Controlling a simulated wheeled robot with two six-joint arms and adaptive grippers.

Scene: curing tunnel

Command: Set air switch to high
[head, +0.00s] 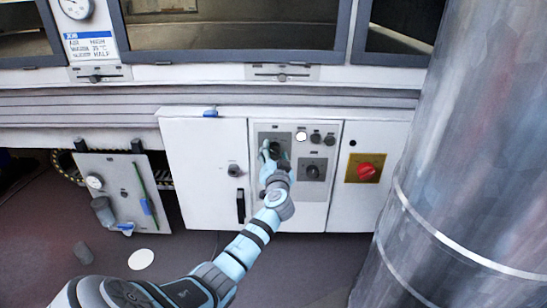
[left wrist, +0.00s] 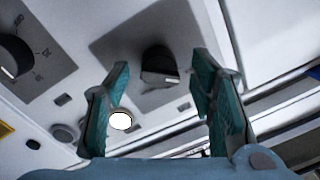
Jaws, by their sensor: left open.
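A black rotary knob (left wrist: 160,66) on a dark grey plate (head: 265,137) is the likely air switch; its label cannot be read. The knob has a white mark on its side. My left gripper (head: 272,156) is at this plate and largely covers the knob in the head view. In the left wrist view, its two teal fingers (left wrist: 160,85) are open, with the knob showing between them; I see no clear contact. A job card (head: 90,48) at the upper left reads "AIR HIGH". My right gripper is not in view.
A second knob (head: 312,171) sits at the lower right of the panel, also in the left wrist view (left wrist: 14,58). Small buttons (head: 316,138) are above it. A red button (head: 366,172) is further right. A large metal cylinder (head: 460,160) fills the right side.

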